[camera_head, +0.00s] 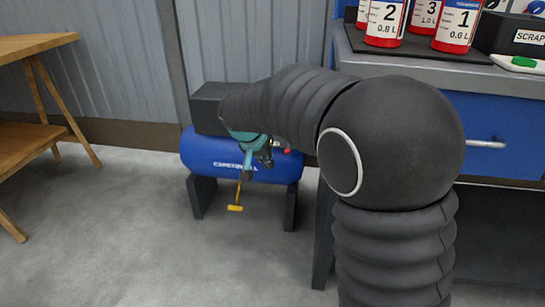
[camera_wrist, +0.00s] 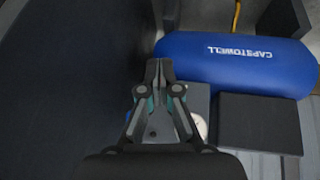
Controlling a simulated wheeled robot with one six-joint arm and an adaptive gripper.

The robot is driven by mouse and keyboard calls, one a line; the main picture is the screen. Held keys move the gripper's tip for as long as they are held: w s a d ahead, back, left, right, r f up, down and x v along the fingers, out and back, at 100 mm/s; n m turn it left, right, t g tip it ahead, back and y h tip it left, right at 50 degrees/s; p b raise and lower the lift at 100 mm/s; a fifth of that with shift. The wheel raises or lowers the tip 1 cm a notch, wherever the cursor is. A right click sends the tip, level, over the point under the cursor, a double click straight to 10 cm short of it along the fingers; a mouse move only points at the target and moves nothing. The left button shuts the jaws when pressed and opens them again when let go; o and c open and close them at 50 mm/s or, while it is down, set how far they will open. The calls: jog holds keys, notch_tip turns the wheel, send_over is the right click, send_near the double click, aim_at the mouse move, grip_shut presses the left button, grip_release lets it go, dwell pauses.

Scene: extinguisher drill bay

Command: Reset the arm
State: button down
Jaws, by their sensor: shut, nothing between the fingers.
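My arm, in a black ribbed sleeve, rises at the right of the head view and bends over to the left. My gripper (camera_head: 246,176) hangs at its end, in front of the blue compressor tank in that view. In the wrist view my gripper (camera_wrist: 158,64) is shut, its fingertips together with nothing between them. It points toward the blue tank (camera_wrist: 235,62), which lies beyond the fingertips. I cannot tell the exact gap between them.
The blue compressor (camera_head: 200,150) stands on dark feet by the wall. A wooden table (camera_head: 35,135) is at left. A blue workbench (camera_head: 500,125) at right carries red-and-white numbered extinguishers (camera_head: 385,22) and a SCRAP box (camera_head: 515,35). Open concrete floor (camera_head: 130,240) lies at front left.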

jog(key=shift+s, duration=0.1)
dwell(0.3)
jog(key=s+d+f+n+g+y+p, duration=0.15)
jog(key=s+n, duration=0.35)
jog(key=s, duration=0.6)
jog(key=s+d+r+p, duration=0.2)
jog(key=s+d+r, duration=0.1)
jog(key=s, duration=0.4)
jog(key=s+d+r+m+t+y+p, duration=0.1)
jog(key=s+d+r+p, duration=0.1)
jog(key=s+d+r, duration=0.2)
jog(key=s+d+r+t+y+p, duration=0.1)
jog(key=s+d+r, duration=0.3)
jog(key=s, duration=0.5)
jog(key=shift+s+d+r+m+p, duration=0.25)
jog(key=shift+s+r+m+p, duration=0.25)
jog(key=shift+r, duration=0.45)
